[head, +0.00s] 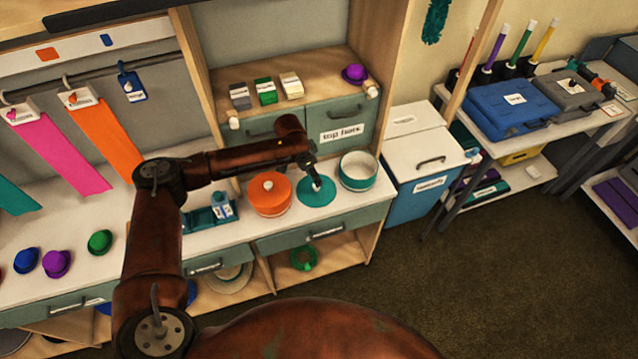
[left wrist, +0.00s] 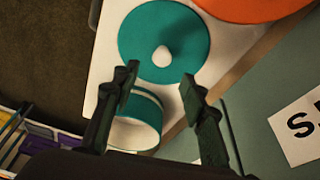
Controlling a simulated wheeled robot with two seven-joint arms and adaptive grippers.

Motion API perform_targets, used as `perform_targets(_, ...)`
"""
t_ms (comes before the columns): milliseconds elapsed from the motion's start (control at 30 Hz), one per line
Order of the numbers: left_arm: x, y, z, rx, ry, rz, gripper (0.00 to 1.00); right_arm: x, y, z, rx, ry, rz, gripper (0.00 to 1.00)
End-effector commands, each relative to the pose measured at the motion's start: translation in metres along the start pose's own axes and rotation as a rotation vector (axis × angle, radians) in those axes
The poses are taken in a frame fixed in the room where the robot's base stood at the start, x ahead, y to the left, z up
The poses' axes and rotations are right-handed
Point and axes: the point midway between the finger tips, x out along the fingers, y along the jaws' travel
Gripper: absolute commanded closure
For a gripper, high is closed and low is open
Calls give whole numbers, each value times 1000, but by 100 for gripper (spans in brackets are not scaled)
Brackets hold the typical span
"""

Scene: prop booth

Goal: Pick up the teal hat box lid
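The teal hat box lid (head: 316,192) is a round disc with a white knob and lies flat on the white counter, between an orange round box and an open hat box. It also shows in the left wrist view (left wrist: 140,38), knob facing up. The open hat box (head: 357,171), white with teal bands, stands just right of the lid. My left gripper (head: 314,173) is above the lid, close to its knob. In the left wrist view its two fingers (left wrist: 160,82) are spread apart with nothing between them. My right gripper is not in view.
The orange box (head: 269,194) with a white knob stands close left of the lid. Behind are drawers (head: 340,132) and a shelf with small boxes and a purple hat. A blue and white cooler (head: 424,160) stands right of the counter. Small hats (head: 57,262) sit at left.

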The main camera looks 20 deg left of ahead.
Motion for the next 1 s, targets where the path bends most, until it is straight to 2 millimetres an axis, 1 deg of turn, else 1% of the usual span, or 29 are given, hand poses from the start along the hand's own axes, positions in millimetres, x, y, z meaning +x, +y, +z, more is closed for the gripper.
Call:
perform_targets(33,7,0,2,-2,-2,1,60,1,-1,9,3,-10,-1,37)
perform_targets(200,23,-2,5,-5,-2,-2,60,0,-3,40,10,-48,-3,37)
perform_targets(300,38,-3,8,-5,-3,-2,60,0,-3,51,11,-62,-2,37)
perform_targets(333,42,-3,8,-5,-3,-1,60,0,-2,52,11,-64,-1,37)
perform_targets(433,57,-3,8,-4,-2,-1,60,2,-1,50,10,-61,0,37)
perform_targets(500,64,-3,8,-3,-3,0,60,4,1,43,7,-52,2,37)
perform_targets(600,69,-3,8,-3,-1,-1,60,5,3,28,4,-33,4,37)
perform_targets(700,70,-2,7,-1,-1,-1,60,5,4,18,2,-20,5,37)
perform_targets(800,69,-2,6,-1,-1,0,60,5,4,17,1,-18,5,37)
perform_targets(833,69,-2,6,-1,-1,0,62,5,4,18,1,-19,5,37)
perform_targets(1000,69,-2,6,-1,-1,0,73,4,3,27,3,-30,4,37)
